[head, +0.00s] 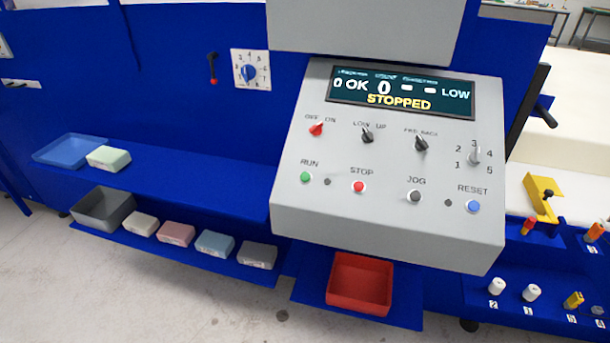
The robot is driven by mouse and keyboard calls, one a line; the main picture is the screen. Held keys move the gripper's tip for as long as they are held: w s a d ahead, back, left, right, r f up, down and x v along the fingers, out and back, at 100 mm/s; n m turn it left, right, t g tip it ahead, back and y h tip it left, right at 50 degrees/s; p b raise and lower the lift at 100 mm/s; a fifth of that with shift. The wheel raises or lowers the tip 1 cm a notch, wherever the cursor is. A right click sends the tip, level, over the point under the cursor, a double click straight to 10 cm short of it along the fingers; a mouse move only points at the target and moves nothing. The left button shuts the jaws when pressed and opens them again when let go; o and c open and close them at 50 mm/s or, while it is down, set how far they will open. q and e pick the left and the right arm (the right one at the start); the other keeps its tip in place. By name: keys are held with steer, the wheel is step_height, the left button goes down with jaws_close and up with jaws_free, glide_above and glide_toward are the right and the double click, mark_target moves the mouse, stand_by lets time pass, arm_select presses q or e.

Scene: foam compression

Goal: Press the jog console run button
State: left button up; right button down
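The jog console (392,165) is a grey sloped panel in the middle of the head view. Its run button (306,177) is green and sits at the lower left under the label RUN. A red stop button (358,187), a dark jog button (414,196) and a blue reset button (473,206) are in the same row to the right. The display (401,92) reads OK, LOW and STOPPED. A red switch (316,129) is under OFF and ON, with two black knobs and a grey numbered selector (475,156) beside it. Neither gripper is in view.
A blue shelf (215,188) at left holds a blue tray (70,150) and a pale green block (108,158). Below are a grey bin (103,208) and several foam blocks. A red bin (359,284) is under the console. Small parts stand at lower right. Space before the console looks clear.

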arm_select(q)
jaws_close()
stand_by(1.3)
